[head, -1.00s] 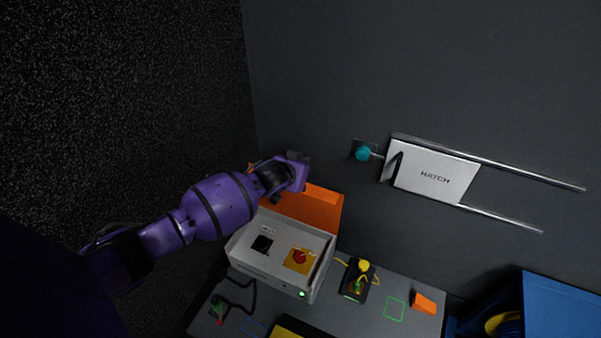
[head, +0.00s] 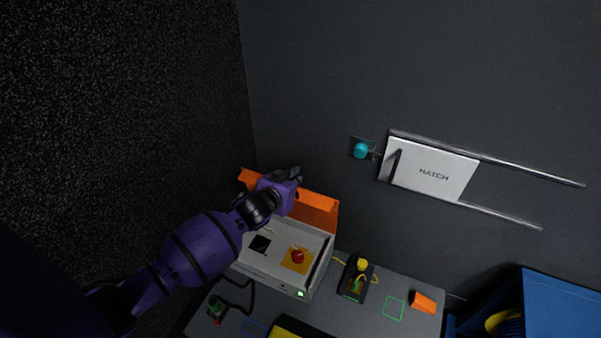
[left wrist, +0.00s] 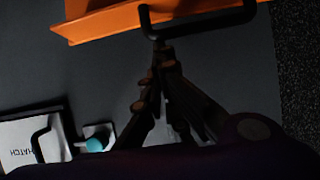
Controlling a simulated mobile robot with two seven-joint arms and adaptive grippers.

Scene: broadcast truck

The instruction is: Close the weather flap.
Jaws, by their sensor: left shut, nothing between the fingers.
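The weather flap is an orange panel (head: 318,212) standing open along the back edge of a grey control box (head: 262,268). In the left wrist view the flap (left wrist: 100,24) fills the top, with a black bar handle (left wrist: 215,22) on it. My left gripper (head: 294,174) is in front of the flap, near its upper edge, and hides its middle. In the left wrist view the gripper's fingers (left wrist: 160,48) are shut and empty, with their tips at one end of the handle. I cannot tell whether they touch it. My right gripper is not in view.
The box top carries a red knob (head: 298,256) on a yellow plate and a black switch (head: 260,244). A yellow-topped device (head: 361,266) and an orange block (head: 423,302) sit on the bench to the right. A white hatch panel (head: 435,170) is on the wall.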

